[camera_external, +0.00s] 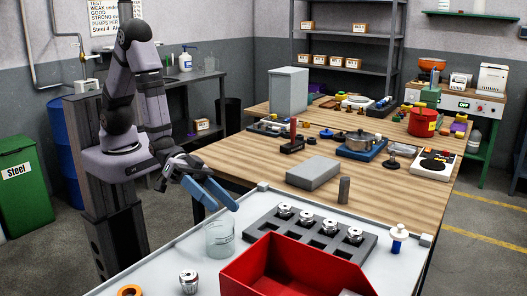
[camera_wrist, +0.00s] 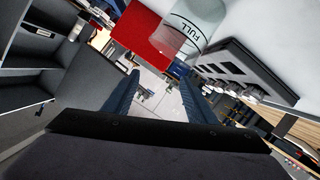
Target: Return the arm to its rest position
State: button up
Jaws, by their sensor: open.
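My arm stands on its dark pedestal at the left. My gripper (camera_external: 213,185) is held in the air above the near white table, up and to the left of the clear beaker (camera_external: 219,240). Its two blue fingers are apart with nothing visible between them. In the wrist view my gripper (camera_wrist: 160,80) also shows both fingers spread and empty.
The red bin (camera_external: 290,268) and a grey block rack (camera_external: 297,238) with several metal parts stand on the white table. A loose metal part (camera_external: 189,282), an orange ring (camera_external: 130,291) and a white bottle (camera_external: 398,240) are nearby. The wooden table (camera_external: 235,160) lies behind, partly cluttered.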

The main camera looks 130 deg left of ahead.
jog(key=s+a+n+g+y+b, duration=0.2)
jog(key=s+a+y, duration=0.15)
jog(key=a, duration=0.65)
jog(key=s+a+n+g+y+b, duration=0.2)
jog(key=s+a+g, duration=0.15)
jog(key=a, duration=0.55)
jog(key=s+d+m+g+h+p, duration=0.3)
jog(key=s+d+m+g+p, duration=0.4)
jog(key=s+d, duration=0.7)
jog(key=s+g+p, duration=0.1)
jog(key=s+g, duration=0.1)
jog(key=s, duration=0.2)
jog(key=shift+s+d+f+m, duration=0.2)
jog(key=shift+s+f+m, duration=0.05)
jog(key=shift+f+m, duration=0.15)
